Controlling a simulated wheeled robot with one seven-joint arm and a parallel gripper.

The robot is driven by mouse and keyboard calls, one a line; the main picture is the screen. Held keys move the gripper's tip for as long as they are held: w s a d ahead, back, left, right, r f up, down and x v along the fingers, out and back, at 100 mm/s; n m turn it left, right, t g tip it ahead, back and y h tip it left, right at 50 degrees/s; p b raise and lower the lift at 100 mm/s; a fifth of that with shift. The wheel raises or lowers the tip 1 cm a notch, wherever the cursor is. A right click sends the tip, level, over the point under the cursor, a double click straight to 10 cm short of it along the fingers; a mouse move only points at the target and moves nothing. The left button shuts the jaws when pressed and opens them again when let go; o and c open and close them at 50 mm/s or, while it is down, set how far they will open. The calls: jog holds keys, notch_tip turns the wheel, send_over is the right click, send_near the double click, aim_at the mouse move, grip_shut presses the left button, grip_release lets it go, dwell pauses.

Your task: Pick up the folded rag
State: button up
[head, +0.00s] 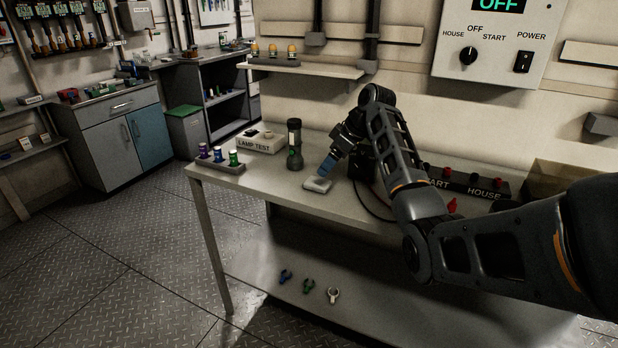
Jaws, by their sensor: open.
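The folded rag (317,185) is a small pale grey-white pad lying flat on the workbench top (262,178), near its front edge. My gripper (325,170) points down at the rag from above and to its right, with its blue fingertips at or just over the rag's upper side. I cannot tell whether the fingertips touch it. The jaws are open and the rag lies on the bench. The gap between the fingers is too small to see clearly.
A dark flashlight (294,145) stands upright just left of my gripper. The lamp test box (261,142) and a rack with coloured cylinders (219,163) are further left. A black START/HOUSE block (467,182) sits to the right, behind my arm. A control panel (494,42) hangs on the wall.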

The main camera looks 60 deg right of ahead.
aim_at(318, 181)
jog(key=shift+w+d+f, duration=0.2)
jog(key=shift+w+f, duration=0.3)
jog(key=x, duration=0.2)
jog(key=p+x, duration=0.1)
jog(key=x, duration=0.3)
jog(key=shift+s+a+f, duration=0.2)
jog(key=shift+f, duration=0.2)
jog(key=c, duration=1.1)
notch_tip(318, 181, up, 10)
jog(key=shift+r+b, duration=0.1)
jog(key=shift+b, duration=0.35)
